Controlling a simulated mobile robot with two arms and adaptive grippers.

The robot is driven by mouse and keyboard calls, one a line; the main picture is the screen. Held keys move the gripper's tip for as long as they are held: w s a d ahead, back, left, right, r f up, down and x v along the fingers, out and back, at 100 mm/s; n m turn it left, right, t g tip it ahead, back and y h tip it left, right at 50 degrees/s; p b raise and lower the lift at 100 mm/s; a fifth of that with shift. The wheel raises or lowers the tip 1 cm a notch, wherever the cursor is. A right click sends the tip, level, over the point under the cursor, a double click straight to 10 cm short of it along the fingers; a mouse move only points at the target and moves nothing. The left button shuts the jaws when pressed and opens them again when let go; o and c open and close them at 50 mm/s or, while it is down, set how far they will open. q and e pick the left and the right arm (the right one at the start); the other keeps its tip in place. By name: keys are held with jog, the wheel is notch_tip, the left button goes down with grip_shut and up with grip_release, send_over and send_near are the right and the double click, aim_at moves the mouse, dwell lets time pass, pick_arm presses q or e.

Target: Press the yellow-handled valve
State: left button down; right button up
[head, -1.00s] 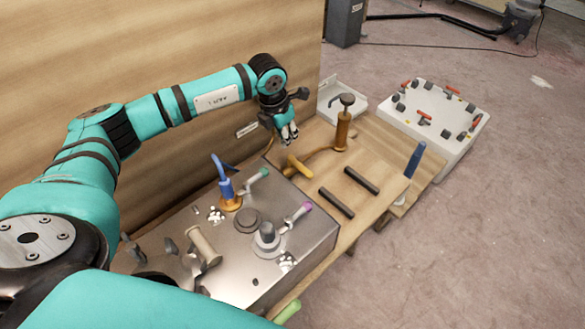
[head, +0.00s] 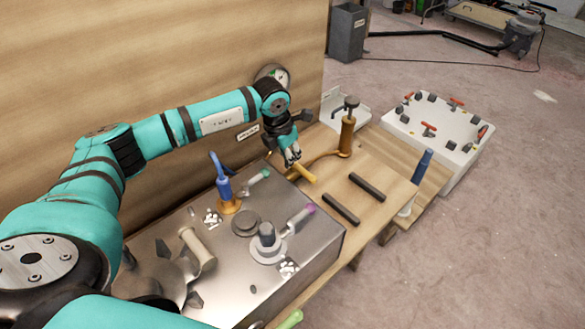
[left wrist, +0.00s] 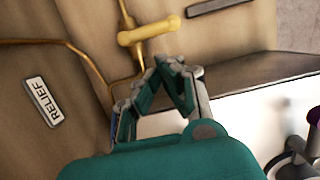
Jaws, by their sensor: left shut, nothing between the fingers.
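The yellow valve handle (head: 304,173) is a short bar on the wooden bench, just beyond the metal box. In the left wrist view the yellow handle (left wrist: 148,32) sits on a brass pipe and is fully visible. My left gripper (head: 293,159) is shut and empty, pointing down right beside the handle's near left end. In the left wrist view its fingertips (left wrist: 160,64) are just below the handle; I cannot tell whether they touch it. My right gripper is not in view.
A RELIEF label (left wrist: 43,102) is on the wooden panel. A brass pump (head: 346,135) stands behind the handle, and two dark bars (head: 367,187) lie to the right. The metal box (head: 318,232) carries a blue-handled tap (head: 222,184) and other fittings. A white panel with red handles (head: 437,137) stands beyond.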

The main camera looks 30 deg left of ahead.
aim_at(302, 172)
pick_arm(q)
jog(key=p+x, duration=0.1)
jog(key=x, duration=0.8)
jog(key=shift+d+f, duration=0.1)
jog(key=shift+f, duration=0.1)
jog(key=shift+w+d, duration=0.1)
